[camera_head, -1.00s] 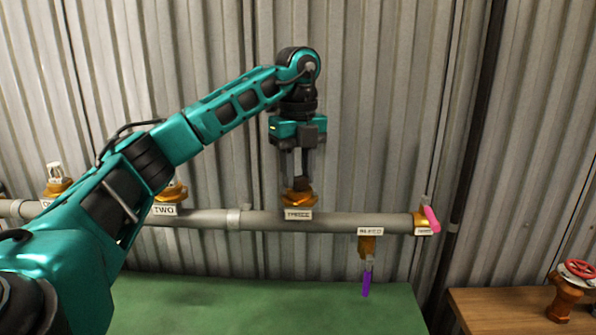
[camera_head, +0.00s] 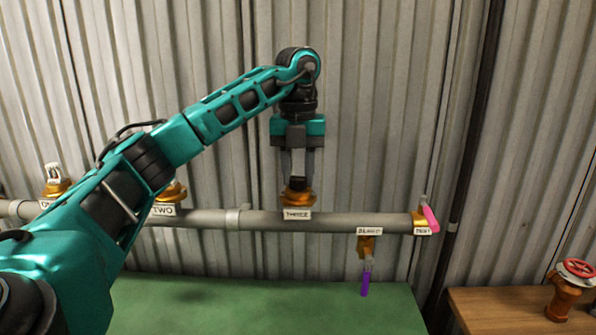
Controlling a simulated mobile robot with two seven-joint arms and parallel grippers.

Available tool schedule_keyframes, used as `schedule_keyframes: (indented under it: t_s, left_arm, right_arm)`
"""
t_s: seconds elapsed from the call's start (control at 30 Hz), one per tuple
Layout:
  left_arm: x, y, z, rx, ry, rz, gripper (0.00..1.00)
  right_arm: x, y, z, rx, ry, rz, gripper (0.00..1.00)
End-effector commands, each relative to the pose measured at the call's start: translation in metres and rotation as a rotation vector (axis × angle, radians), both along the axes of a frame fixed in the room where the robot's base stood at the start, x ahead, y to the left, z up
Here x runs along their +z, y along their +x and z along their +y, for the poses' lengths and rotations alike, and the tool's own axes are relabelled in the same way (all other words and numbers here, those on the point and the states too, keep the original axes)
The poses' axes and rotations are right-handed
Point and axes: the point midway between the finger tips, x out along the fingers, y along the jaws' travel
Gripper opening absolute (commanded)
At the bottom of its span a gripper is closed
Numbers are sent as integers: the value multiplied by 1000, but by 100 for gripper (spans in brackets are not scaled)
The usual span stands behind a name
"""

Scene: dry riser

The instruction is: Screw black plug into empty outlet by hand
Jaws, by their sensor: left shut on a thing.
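My left gripper (camera_head: 299,178) points straight down over the brass outlet (camera_head: 297,198) labelled THREE on the grey pipe (camera_head: 340,221). Its fingers are shut on the black plug (camera_head: 299,183), which sits upright at the mouth of that outlet. I cannot tell how deep the plug sits in the thread. My right gripper is not in view.
Outlet TWO (camera_head: 174,192) is partly behind my left arm, and another outlet (camera_head: 55,187) stands at far left. A purple-handled drain valve (camera_head: 365,283) hangs below the pipe. A pink lever (camera_head: 430,217) is at its right end. A red-wheeled valve (camera_head: 564,290) stands on the wooden table.

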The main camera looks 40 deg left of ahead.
Motion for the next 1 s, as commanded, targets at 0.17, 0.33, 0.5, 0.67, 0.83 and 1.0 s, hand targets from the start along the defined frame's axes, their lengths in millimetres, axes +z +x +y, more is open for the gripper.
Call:
schedule_keyframes:
  t_s: [0.17, 0.33, 0.5, 0.67, 0.83, 1.0]
  left_arm:
    - [0, 1, -1, -237, -1, -2, 0]
    - [0, 2, -2, -390, -1, -5, 0]
    - [0, 2, -2, -416, -1, -5, 0]
    - [0, 2, -2, -417, -1, -5, 0]
    - [0, 2, -3, -549, -1, -7, 0]
    - [0, 2, -3, -564, 0, -7, 47]
  right_arm:
    - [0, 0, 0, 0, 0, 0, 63]
    - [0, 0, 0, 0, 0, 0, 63]
    - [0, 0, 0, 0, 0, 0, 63]
    - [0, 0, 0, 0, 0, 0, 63]
    - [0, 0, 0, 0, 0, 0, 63]
    - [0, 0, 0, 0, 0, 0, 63]
